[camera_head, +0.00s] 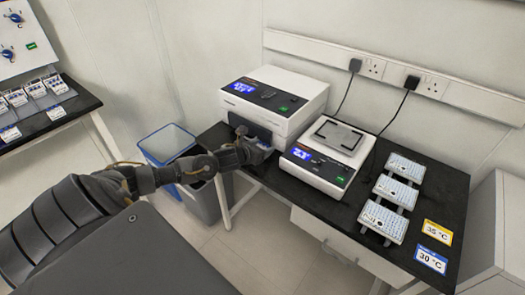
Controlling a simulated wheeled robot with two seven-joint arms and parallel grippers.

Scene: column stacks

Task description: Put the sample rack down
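My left gripper (258,146) reaches in from the left to the front of the larger white machine (284,92), at its dark front opening (248,126). The fingers are small and partly hidden by the wrist, so I cannot tell whether they are open or shut. A pale patch shows at the fingers; I cannot tell whether it is a sample rack. Three pale sample racks with rows of wells lie in a line on the right of the black bench: far (405,167), middle (396,191) and near (383,223). My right gripper is not in view.
A smaller white device (318,172) with a lit display stands right of the larger machine on the black bench (335,207). Yellow "35 °C" (438,232) and blue "30 °C" (432,259) cards lie front right. A blue-rimmed bin (167,143) stands left. Another bench (50,125) holds several small items.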

